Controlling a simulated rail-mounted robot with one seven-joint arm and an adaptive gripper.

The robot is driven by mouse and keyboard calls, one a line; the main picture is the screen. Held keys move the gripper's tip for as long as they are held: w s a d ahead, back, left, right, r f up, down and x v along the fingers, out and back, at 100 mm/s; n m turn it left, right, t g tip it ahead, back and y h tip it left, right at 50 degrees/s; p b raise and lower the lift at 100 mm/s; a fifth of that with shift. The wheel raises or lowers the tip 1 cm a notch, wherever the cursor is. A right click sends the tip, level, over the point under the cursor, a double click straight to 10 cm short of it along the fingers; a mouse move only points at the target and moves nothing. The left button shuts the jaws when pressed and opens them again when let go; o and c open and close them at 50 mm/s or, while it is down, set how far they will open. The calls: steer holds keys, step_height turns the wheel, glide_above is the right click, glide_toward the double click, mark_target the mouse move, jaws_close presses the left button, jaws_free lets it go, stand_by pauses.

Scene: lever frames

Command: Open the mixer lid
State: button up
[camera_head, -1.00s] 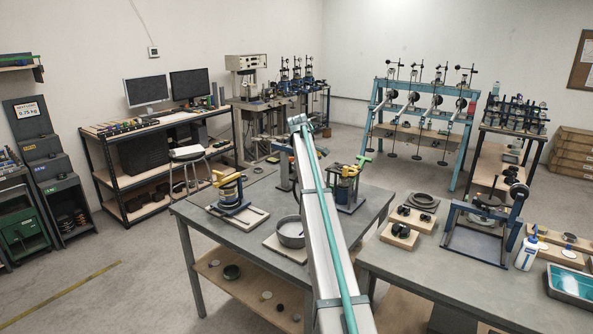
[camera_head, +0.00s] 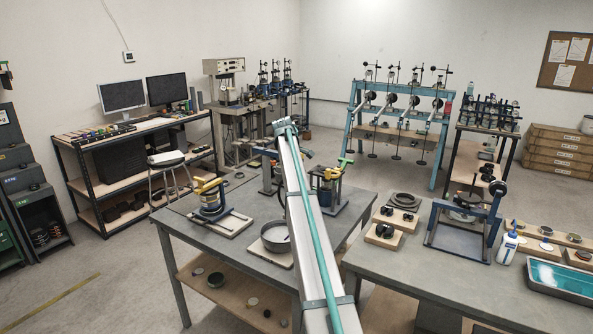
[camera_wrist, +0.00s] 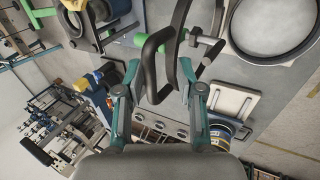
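No part is clearly recognisable as the mixer lid. A grey round bowl (camera_wrist: 272,28) also shows at upper right in the wrist view. My gripper (camera_wrist: 160,85) is open, its fingers apart. Black bent bars (camera_wrist: 154,62) appear between and beyond the fingertips; contact is unclear. The head view does not show my gripper clearly.
A yellow-handled device (camera_head: 210,197) stands left of the bowl. A green-handled device (camera_head: 328,188) stands right of my arm. The right table (camera_head: 405,262) holds black weights and a blue frame (camera_head: 465,228). Floor is free at the left.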

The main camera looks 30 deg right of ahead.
steer(key=shift+r, duration=0.1)
steer(key=v, duration=1.2)
